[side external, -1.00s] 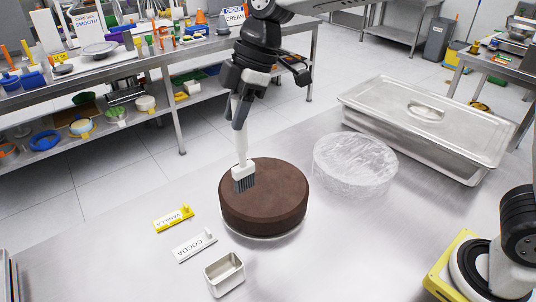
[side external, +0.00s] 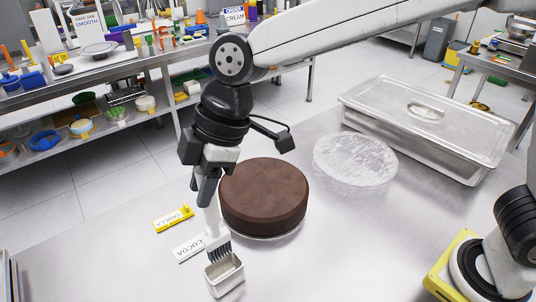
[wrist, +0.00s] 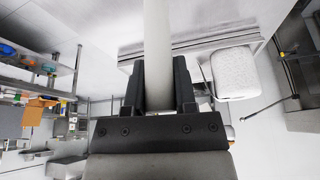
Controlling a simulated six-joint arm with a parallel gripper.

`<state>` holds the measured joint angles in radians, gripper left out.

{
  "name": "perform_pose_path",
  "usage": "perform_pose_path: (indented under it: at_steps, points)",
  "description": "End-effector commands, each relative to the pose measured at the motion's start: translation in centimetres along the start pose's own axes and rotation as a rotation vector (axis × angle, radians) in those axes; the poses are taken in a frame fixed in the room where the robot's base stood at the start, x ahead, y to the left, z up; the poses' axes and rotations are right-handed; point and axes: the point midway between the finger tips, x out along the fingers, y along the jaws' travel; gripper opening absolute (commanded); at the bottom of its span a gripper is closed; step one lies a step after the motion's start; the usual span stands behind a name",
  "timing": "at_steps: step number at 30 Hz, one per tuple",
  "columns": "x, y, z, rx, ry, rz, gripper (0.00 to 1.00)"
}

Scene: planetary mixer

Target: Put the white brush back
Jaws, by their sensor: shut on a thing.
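My gripper (side external: 207,190) is shut on the handle of the white brush (side external: 213,222). The brush points down, slightly tilted, with its dark bristles at the mouth of a small metal tin (side external: 225,275). I cannot tell whether the bristles touch the tin. In the wrist view the white handle (wrist: 158,60) runs between the two dark fingers. The chocolate cake (side external: 263,195) stands on the table just right of the brush. White "COCOA" (side external: 188,250) and yellow "VANILLA" (side external: 174,219) label holders lie left of the brush.
A plastic-wrapped round cake (side external: 355,162) and a lidded metal pan (side external: 425,125) stand at the right on the steel table. The table's front middle (side external: 330,265) is clear. A crowded shelf bench (side external: 120,75) stands behind.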

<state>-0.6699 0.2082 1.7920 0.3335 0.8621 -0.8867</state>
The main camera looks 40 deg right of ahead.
Motion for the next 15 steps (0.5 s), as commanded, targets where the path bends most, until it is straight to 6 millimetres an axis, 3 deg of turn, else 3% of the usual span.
perform_pose_path:
  at_steps: [9, 15]
  points:
    - [3.9, 0.0, 1.7, 0.003, -0.004, -0.003, 0.0]
    - [5.3, 0.0, 2.2, 0.002, -0.001, -0.001, 0.0]
